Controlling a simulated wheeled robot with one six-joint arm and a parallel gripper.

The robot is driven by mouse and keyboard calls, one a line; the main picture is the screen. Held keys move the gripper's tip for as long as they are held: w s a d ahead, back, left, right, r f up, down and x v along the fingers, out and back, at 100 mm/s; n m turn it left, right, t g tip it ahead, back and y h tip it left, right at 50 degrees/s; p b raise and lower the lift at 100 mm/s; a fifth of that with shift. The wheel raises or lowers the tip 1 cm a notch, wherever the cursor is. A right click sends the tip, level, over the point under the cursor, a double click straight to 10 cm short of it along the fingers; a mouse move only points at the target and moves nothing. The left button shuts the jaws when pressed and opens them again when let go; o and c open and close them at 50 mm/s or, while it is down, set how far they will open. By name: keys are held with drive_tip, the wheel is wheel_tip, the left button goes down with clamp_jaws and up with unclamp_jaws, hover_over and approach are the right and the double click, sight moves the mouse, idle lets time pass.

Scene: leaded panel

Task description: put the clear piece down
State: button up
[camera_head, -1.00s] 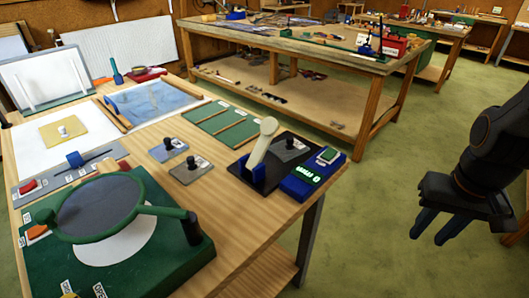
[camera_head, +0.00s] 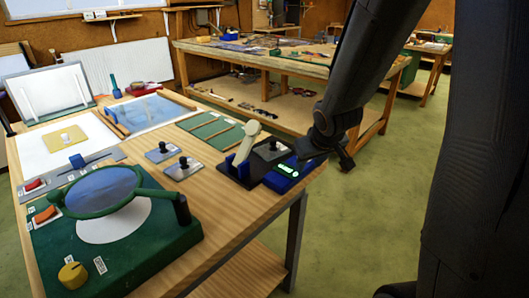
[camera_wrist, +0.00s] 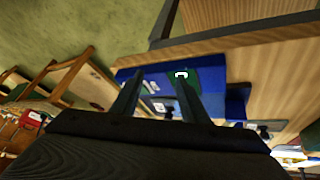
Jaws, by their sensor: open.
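My gripper (camera_head: 335,158) is at the right edge of the near table, beside the blue device with a green display (camera_head: 286,171). In the wrist view its two fingers (camera_wrist: 157,88) are apart with nothing held between them, pointing at the blue device (camera_wrist: 205,75). Two greyish pieces with black knobs, a rear one (camera_head: 161,152) and a front one (camera_head: 183,168), lie on the bare wood. Another black-knobbed piece (camera_head: 271,149) is on the dark platform behind the display. I cannot tell which of these is the clear piece.
A yellow knobbed piece (camera_head: 65,140) lies on the white panel. A pale-handled tool (camera_head: 245,143) leans in a blue stand left of the display. A round green-framed lens (camera_head: 102,192) stands at the front left. A green slotted board (camera_head: 211,128) lies behind.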

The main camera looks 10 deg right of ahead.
sight(273, 140)
drive_tip(key=w+t, duration=0.1)
drive_tip(key=w, duration=0.2)
drive_tip(key=w+n+t+y, duration=0.1)
drive_tip(key=w, duration=0.2)
drive_tip(key=w+d+n+t+y, duration=0.1)
drive_tip(key=w, duration=0.2)
drive_tip(key=shift+w+d, duration=0.1)
drive_tip(key=shift+w, duration=0.1)
drive_tip(key=w+n+y, duration=0.1)
drive_tip(key=w+a+n+t+y, duration=0.1)
drive_tip(key=w+y, duration=0.1)
drive_tip(key=w+a+n+y+b, duration=0.1)
drive_tip(key=shift+w+r+y, duration=0.1)
drive_tip(key=shift+w+y, duration=0.2)
drive_tip(key=shift+y, duration=0.1)
drive_tip(key=shift+s+a+n+y, duration=0.15)
drive_tip(key=shift+a+n+y, duration=0.55)
drive_tip(key=shift+y, duration=0.5)
drive_tip(key=x, duration=0.2)
drive_tip(key=shift+a, duration=0.2)
drive_tip(key=shift+d+f+p+x, duration=0.1)
drive_tip(key=shift+p+x, duration=0.4)
drive_tip(key=shift+x, duration=0.8)
drive_tip(key=shift+d+f+p+x, duration=0.15)
drive_tip(key=shift+p+x, duration=0.3)
drive_tip(key=shift+x, duration=0.85)
drive_tip(key=c, duration=0.9)
drive_tip(key=shift+r, duration=0.1)
drive_tip(key=shift+c, duration=0.3)
drive_tip(key=shift+a+r, duration=0.1)
